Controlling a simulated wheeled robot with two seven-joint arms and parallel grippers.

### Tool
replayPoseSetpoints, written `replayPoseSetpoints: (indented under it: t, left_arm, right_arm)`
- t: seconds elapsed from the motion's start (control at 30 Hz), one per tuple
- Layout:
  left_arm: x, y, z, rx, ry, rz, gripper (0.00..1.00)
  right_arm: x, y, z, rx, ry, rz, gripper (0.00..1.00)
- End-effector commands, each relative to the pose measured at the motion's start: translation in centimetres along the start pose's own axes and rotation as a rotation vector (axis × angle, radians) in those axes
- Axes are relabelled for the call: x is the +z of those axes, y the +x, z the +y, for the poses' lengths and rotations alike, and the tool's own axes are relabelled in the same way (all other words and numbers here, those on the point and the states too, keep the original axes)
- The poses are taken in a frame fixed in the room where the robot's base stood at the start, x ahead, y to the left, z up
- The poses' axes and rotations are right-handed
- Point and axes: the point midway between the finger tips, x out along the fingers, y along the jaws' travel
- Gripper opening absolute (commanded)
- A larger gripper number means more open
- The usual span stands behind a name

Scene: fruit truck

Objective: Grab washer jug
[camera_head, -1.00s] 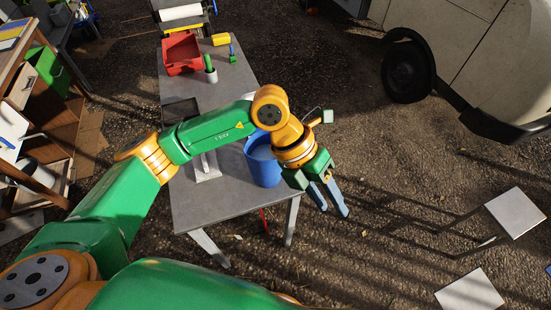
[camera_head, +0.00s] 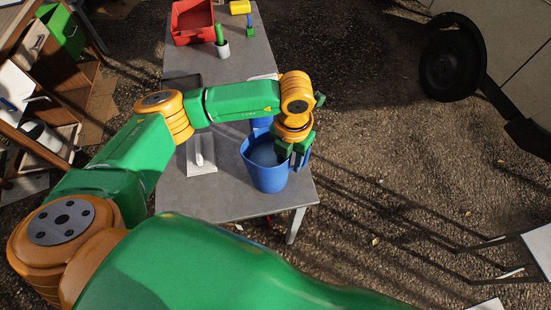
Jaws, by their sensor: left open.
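The blue washer jug (camera_head: 262,178) stands upright on the grey table near its front right corner, with its open top facing up. My left gripper (camera_head: 300,160) is open at the right side of the jug's rim, pointing down. Its blue fingers are partly hidden, and I cannot tell whether they touch the jug or straddle its edge. Another blue patch (camera_head: 262,122) shows just beyond my left forearm; I cannot tell whether it belongs to the jug. My right gripper is not in view.
The grey table (camera_head: 235,203) also holds a white flat-based tool (camera_head: 202,160), a red bin (camera_head: 193,24), a pale cup (camera_head: 223,50) and a yellow object (camera_head: 240,7). Shelving stands at left. The ground right of the table is open.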

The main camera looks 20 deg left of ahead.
Motion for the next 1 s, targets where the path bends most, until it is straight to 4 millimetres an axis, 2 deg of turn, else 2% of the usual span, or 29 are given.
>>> replayPoseSetpoints:
  t: [0.03, 0.13, 0.37, 0.5, 0.53, 1.0]
  left_arm:
    - [-0.2, 0.4, 0.0, 0.000, -0.002, 0.006, 0.44]
    - [-0.1, 2.0, 0.0, 0.000, -0.001, 0.004, 0.44]
    - [0.0, 2.5, 0.0, -0.001, 0.000, -0.001, 0.44]
    - [0.0, 2.4, 0.0, -0.001, 0.000, -0.001, 0.06]
    - [0.0, 2.4, 0.0, -0.001, 0.000, -0.001, 0.00]
    - [-0.1, 2.5, -0.1, -0.005, 0.002, 0.000, 0.00]
  right_arm:
    - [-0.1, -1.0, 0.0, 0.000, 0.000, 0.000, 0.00]
    - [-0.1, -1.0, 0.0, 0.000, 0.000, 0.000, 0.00]
    - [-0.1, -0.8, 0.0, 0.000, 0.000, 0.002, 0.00]
    - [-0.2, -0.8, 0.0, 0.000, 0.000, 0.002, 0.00]
    - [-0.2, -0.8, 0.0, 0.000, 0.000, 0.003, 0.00]
    - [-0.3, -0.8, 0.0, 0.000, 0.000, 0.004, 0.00]
